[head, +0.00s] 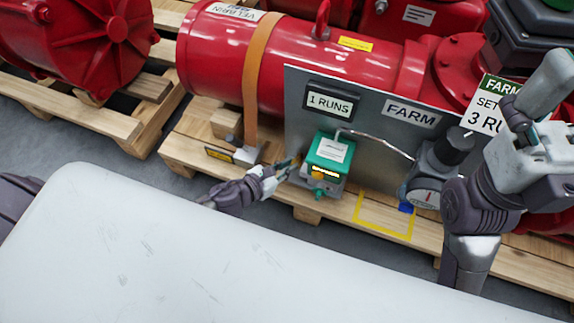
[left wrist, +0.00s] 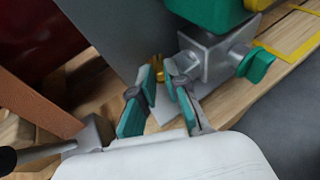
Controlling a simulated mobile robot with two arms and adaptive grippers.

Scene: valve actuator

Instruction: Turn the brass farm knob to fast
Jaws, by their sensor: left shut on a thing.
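The green-topped actuator (head: 330,150) stands on the pallet in front of a grey FARM panel (head: 380,115). In the left wrist view, the small brass knob (left wrist: 156,72) sits at the left side of the actuator's silver body (left wrist: 208,55). My left gripper (left wrist: 166,82) has its teal-padded fingers on either side of the knob and is shut on it. In the head view my left gripper (head: 286,168) reaches the actuator's left side, and the knob cannot be made out there. A sign on the panel reads "1 RUNS".
A thin metal tube (head: 375,140) runs from the actuator to a gauge unit (head: 425,190). A yellow outline (head: 385,232) marks the pallet. A red tank (head: 330,60) with an orange strap (head: 260,65) lies behind. A partly hidden sign (head: 487,112) reads "FARM SET".

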